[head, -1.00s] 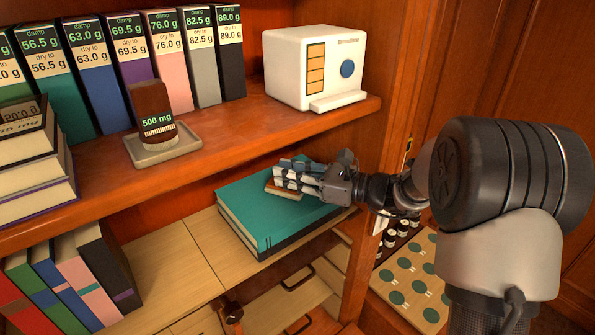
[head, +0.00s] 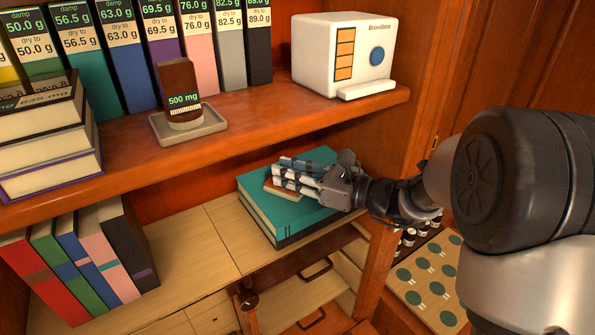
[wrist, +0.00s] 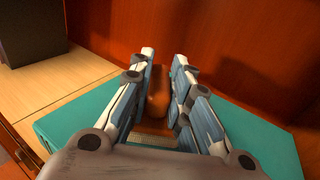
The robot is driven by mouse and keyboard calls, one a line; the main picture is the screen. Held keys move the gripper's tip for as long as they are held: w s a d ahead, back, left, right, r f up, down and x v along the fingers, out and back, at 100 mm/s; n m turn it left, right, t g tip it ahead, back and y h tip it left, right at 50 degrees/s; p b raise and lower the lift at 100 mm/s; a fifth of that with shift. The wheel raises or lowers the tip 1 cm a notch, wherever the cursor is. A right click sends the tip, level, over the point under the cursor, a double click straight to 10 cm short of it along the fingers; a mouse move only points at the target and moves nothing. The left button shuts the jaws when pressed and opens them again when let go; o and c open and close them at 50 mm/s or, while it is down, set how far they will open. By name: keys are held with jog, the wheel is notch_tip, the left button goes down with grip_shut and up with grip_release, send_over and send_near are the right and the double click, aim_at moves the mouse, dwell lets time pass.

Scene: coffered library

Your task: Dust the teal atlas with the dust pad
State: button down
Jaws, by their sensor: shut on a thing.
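The teal atlas (head: 292,218) lies flat on the light wooden lower shelf; its cover also shows in the wrist view (wrist: 65,135). My gripper (head: 274,172) reaches in from the right, low over the cover. In the wrist view its fingers (wrist: 164,68) are closed on both sides of the dust pad's brown handle (wrist: 156,95). The dust pad (head: 276,190) appears to rest on the cover, near its left side. My fingers hide much of the pad, so I cannot make out its full contact with the cover.
The upper shelf (head: 250,122) overhangs, carrying labelled volumes, a 500 mg block (head: 180,90) on a grey tray and a white device (head: 345,55). Several books (head: 75,265) stand left on the lower shelf, with bare wood between. A cabinet post (head: 395,170) stands right.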

jog(key=shift+s+a+f, duration=0.1)
jog(key=shift+s+a, duration=0.25)
jog(key=shift+a, duration=0.15)
jog(key=shift+r+p, duration=0.9)
jog(key=shift+r, duration=0.5)
jog(key=shift+d+f, duration=0.1)
jog(key=shift+s+d, duration=0.2)
jog(key=s+d, duration=0.5)
jog(key=s, duration=0.3)
jog(key=s+d, duration=0.5)
jog(key=s, duration=0.3)
jog(key=shift+d, duration=0.35)
